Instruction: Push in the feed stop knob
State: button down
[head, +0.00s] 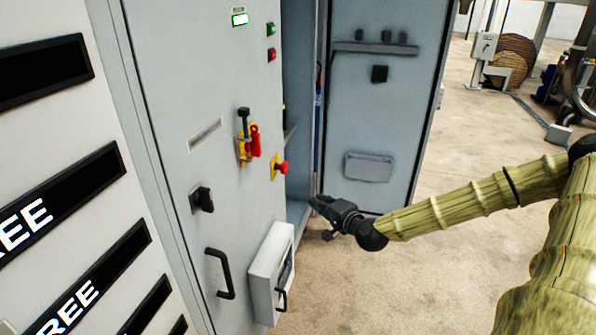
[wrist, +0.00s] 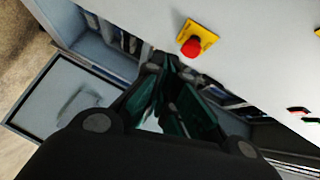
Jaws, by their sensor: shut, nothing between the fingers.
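The likely feed stop knob (head: 282,167) is a red mushroom knob on a yellow plate, on the grey cabinet front near its right edge. It also shows in the wrist view as a red knob (wrist: 191,47) on its yellow plate (wrist: 204,34), above and right of my fingertips. My gripper (head: 316,202) is to the right of and lower than the knob in the head view, apart from it. The gripper (wrist: 168,62) is shut and empty, with its tips below the knob's plate in the wrist view.
A red-and-yellow switch (head: 252,142) sits left of the knob. Lower are a black rotary handle (head: 202,200), a black pull handle (head: 219,273) and a protruding pale box (head: 265,277). The open cabinet door (head: 375,120) stands behind my gripper. Clear floor (head: 400,270) lies to the right.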

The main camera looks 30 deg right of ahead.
jog(key=shift+w+d+r+m+t+h, duration=0.2)
jog(key=shift+d+r+m+t, duration=0.15)
jog(key=shift+d+r+m, duration=0.2)
jog(key=shift+w+d+r+m+t+h, duration=0.2)
jog(key=shift+w+d+r+m+t, duration=0.1)
jog(key=shift+d+r+m, duration=0.25)
jog(key=shift+w+d+r+m+t+h, duration=0.2)
jog(key=shift+d+r+m+t, duration=0.2)
jog(key=shift+r, duration=0.25)
jog(key=shift+w+f+b, duration=0.1)
jog(key=shift+f+b, duration=0.05)
jog(key=shift+b, duration=0.15)
